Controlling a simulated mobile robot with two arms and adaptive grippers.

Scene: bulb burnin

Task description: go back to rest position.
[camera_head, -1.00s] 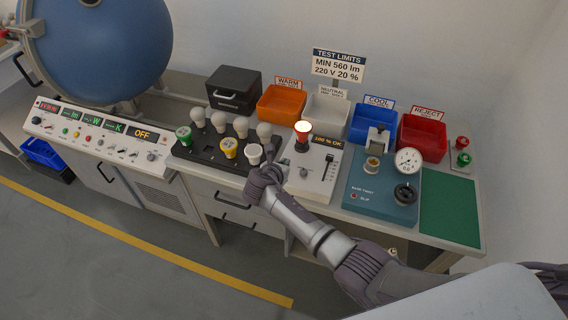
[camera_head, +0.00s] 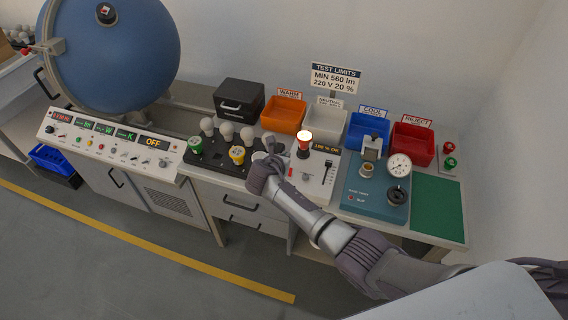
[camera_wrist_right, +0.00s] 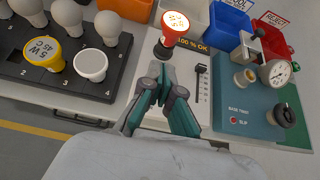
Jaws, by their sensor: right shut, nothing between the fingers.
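My right gripper (camera_head: 271,155) is shut and empty, held over the bench front between the bulb rack and the dimmer box; in the right wrist view its teal fingers (camera_wrist_right: 161,88) point at the lit bulb's base, without visible contact. The lit bulb (camera_head: 304,136) stands upright with a red-brown collar on the white dimmer box (camera_head: 312,182), glowing, and also shows in the right wrist view (camera_wrist_right: 175,22). My right arm reaches in from the lower right. My left gripper is not in view.
The black rack (camera_head: 213,158) holds several white bulbs plus green-, yellow- and white-capped ones. Orange, white, blue and red bins (camera_head: 413,142) line the back. A teal base tester (camera_head: 373,195) stands right of the dimmer box. A blue sphere (camera_head: 110,55) stands left.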

